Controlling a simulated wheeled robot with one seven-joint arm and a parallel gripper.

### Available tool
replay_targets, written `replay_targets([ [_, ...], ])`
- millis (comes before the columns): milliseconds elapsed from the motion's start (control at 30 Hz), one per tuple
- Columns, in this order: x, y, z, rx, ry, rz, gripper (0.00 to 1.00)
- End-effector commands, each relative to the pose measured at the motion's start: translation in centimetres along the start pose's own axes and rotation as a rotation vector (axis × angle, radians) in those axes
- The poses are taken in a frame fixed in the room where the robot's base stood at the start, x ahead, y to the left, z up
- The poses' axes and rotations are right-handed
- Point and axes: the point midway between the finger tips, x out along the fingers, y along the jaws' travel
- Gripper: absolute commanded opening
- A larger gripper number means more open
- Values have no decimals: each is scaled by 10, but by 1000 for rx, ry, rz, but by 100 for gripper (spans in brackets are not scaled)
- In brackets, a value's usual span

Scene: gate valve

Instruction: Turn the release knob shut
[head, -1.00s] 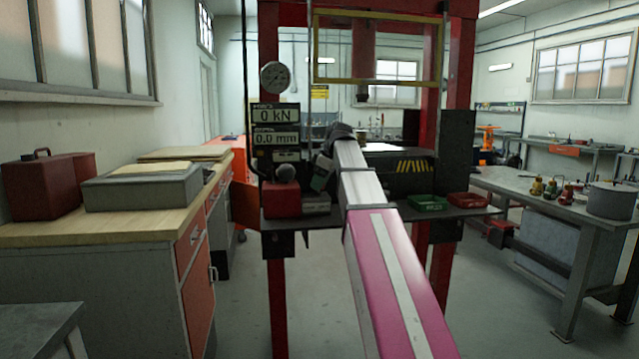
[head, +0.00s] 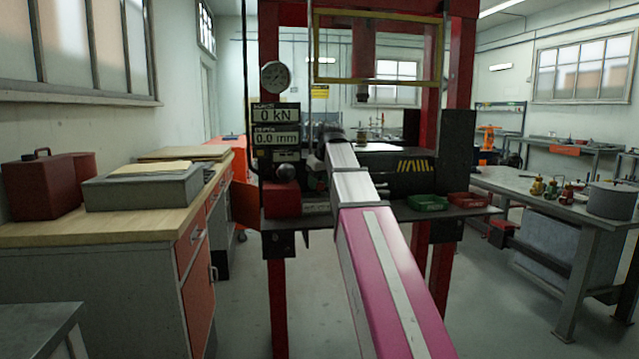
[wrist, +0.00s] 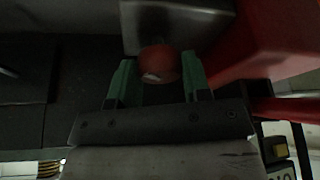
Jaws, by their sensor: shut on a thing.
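The red round release knob (wrist: 162,66) shows in the wrist view, in front of a grey metal block (wrist: 135,28). My gripper (wrist: 159,60) has its two green fingers on either side of the knob and is shut on it. Any contact faces are too dark to make out. The press carries a readout (head: 276,113) showing 0 kN and 0.0 mm.
A red box (head: 283,199) with a dark ball above it is on the press, left of my arm; red bodywork (wrist: 270,40) is close right of the fingers. Green (head: 428,202) and red trays are right of my arm. Benches stand at both sides.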

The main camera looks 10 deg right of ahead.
Motion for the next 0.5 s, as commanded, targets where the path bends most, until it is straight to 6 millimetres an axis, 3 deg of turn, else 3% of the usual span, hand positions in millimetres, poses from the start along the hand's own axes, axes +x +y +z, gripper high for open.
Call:
replay_targets([
  [500, 0, -2, -1, 446, -1, 186, 20],
])
